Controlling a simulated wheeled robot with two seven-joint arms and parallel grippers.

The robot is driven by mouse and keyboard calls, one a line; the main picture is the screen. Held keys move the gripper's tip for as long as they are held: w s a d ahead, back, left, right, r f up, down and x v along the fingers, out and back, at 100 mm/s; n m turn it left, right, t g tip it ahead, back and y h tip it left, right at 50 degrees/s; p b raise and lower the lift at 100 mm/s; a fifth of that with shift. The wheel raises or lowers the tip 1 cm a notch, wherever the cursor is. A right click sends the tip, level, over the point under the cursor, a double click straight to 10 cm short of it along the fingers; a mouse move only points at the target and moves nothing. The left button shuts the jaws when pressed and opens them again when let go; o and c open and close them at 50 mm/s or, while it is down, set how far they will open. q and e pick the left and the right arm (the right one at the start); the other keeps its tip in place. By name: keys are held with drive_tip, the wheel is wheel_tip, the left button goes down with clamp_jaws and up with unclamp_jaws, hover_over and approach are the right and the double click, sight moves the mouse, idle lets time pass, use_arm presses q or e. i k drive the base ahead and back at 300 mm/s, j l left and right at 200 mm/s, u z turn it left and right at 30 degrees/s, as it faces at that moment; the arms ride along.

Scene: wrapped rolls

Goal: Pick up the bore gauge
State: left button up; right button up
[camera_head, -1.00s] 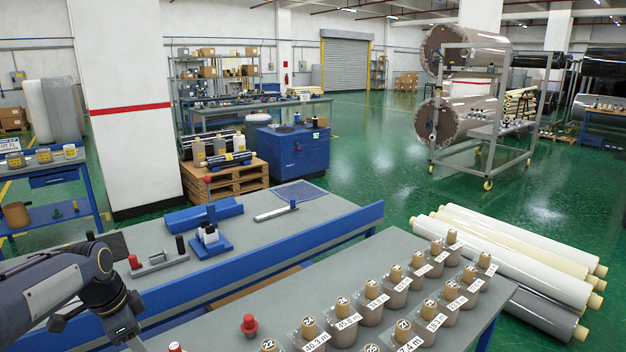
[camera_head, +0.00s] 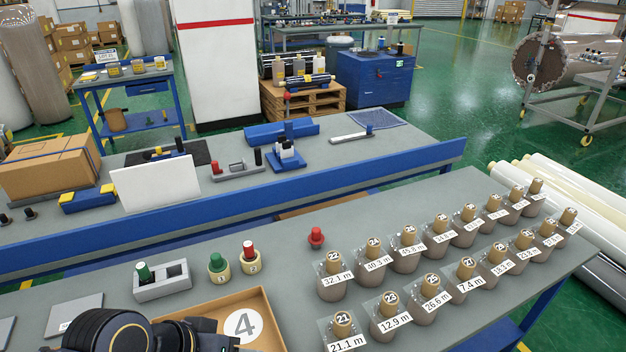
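No thing here is labelled as the bore gauge, and I cannot tell for certain which it is. A green-topped plug (camera_head: 143,272) stands upright in one socket of a grey two-socket block (camera_head: 172,287) on the near table. A loose red knob-like piece (camera_head: 316,238) stands farther right. My dark arm shows at the bottom left, in front of the tray; its gripper fingers are below the picture. My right gripper is out of view.
A tan tray (camera_head: 266,309) with a round 4 label lies at the near edge. Several wrapped, numbered rolls (camera_head: 334,275) with length tags fill the right of the table. A blue rail (camera_head: 240,208) edges the bench behind. A cardboard box (camera_head: 48,168) sits at left.

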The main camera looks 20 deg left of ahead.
sight(249, 256)
drive_tip(key=u, duration=1.2)
